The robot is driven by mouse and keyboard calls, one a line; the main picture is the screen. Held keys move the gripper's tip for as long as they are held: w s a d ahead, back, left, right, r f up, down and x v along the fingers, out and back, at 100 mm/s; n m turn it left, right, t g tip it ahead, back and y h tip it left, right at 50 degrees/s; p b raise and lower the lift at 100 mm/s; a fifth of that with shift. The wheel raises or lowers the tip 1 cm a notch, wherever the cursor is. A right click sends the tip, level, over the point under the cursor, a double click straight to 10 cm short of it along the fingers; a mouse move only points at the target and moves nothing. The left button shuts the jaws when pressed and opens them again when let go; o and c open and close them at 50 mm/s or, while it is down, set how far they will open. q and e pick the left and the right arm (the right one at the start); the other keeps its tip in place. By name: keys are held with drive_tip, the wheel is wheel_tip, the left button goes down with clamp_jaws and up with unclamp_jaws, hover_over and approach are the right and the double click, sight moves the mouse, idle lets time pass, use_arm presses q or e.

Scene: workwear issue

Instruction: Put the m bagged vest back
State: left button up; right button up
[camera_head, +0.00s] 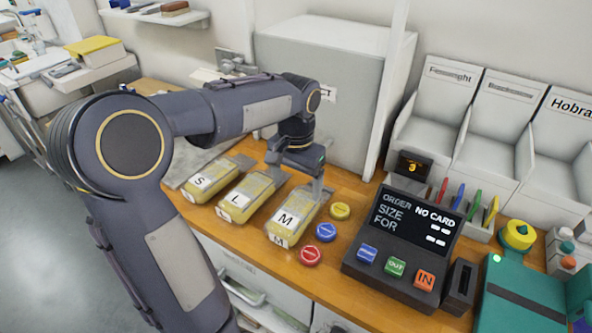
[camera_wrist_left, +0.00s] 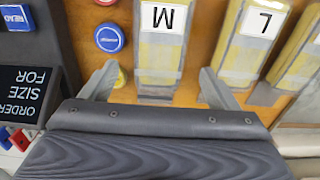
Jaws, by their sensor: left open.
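The M bagged vest (camera_head: 286,221) is a yellow packet in clear wrap with a white M label, lying on the wooden counter at the right end of a row of three. It also shows in the left wrist view (camera_wrist_left: 160,50). The L bagged vest (camera_head: 238,199) and the S bagged vest (camera_head: 206,182) lie to its left. My left gripper (camera_head: 312,186) is over the far end of the M vest. In the left wrist view its open fingers (camera_wrist_left: 160,85) stand on either side of the M packet, with nothing visibly gripped. My right gripper is not in view.
Yellow (camera_head: 340,210), blue (camera_head: 326,232) and red (camera_head: 311,255) round tokens lie just right of the M vest. A dark order terminal (camera_head: 400,250) reads "NO CARD". White bins (camera_head: 437,110) and a grey cabinet (camera_head: 318,90) stand behind. A teal box (camera_head: 520,300) is at the right.

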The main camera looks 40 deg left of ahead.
use_arm(q)
drive_tip(key=s+d+f+t+h, duration=0.2)
drive_tip(key=s+d+t, duration=0.3)
drive_tip(key=s+d, duration=0.8)
drive_tip(key=s+h, duration=0.1)
drive_tip(key=s, duration=0.2)
drive_tip(key=shift+s+n+t+h, duration=0.2)
drive_tip(key=shift+n+t+h, duration=0.1)
drive_tip(key=shift+h, duration=0.1)
drive_tip(key=shift+c, duration=0.4)
